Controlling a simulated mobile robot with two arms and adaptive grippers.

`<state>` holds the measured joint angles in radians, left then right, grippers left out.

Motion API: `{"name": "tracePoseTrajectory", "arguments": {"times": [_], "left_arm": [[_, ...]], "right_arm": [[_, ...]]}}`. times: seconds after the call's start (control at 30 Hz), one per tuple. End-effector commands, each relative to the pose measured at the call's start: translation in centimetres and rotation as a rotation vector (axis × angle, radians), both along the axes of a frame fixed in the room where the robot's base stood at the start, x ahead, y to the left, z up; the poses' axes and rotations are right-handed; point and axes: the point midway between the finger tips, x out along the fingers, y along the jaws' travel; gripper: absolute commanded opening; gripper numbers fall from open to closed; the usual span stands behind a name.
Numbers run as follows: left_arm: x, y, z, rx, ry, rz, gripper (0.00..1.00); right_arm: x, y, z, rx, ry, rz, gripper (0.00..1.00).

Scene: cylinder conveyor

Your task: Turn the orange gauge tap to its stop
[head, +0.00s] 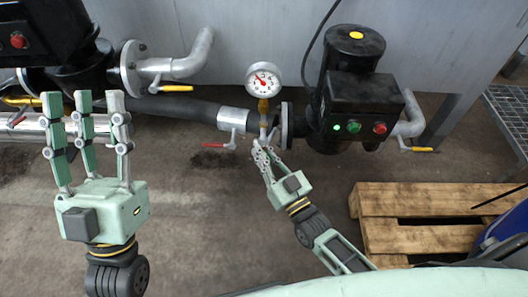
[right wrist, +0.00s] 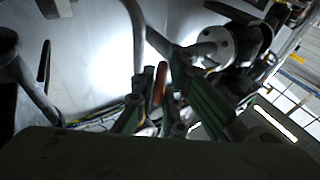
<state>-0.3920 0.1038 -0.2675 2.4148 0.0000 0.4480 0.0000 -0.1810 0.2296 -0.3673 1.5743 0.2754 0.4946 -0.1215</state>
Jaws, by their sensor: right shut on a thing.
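The white-faced round gauge (head: 263,79) stands above the dark pipe in the head view, with a brass-coloured stem (head: 263,105) under it. My right gripper (head: 261,148) is just below that stem, its fingers closed in. In the right wrist view the orange gauge tap (right wrist: 160,80) shows as a narrow orange piece between the fingers (right wrist: 155,100), which are shut on it. The fingers hide most of the tap, and its angle is hard to tell. My left gripper (head: 88,103) is open and empty, its fingers pointing up at the left.
A black pump (head: 350,70) with green and red buttons stands right of the gauge. A red lever (head: 219,146) sticks out left of my right gripper. A wooden pallet (head: 420,200) lies at the right. The middle floor is clear.

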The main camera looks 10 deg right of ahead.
Motion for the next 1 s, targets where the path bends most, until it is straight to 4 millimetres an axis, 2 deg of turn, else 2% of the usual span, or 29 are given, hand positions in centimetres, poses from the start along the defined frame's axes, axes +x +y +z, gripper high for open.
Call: {"name": "tracePoseTrajectory", "arguments": {"times": [0.43, 0.47, 0.67, 1.0], "left_arm": [[-0.30, 0.05, 0.22, -0.005, -0.017, -0.001, 0.40], [-0.30, 0.04, 0.22, -0.005, -0.017, -0.001, 0.40], [-0.30, 0.03, 0.22, -0.005, -0.017, -0.001, 0.40], [-0.24, 0.09, 0.18, -0.005, -0.016, 0.000, 0.40]], "right_arm": [[0.10, -0.12, 0.15, 0.016, -0.003, -0.003, 0.00], [0.10, -0.12, 0.15, 0.016, -0.003, -0.003, 0.12], [0.06, -0.07, 0.10, 0.012, -0.002, -0.001, 0.29], [-0.21, -0.08, -0.07, 0.010, -0.001, -0.001, 0.29]]}}
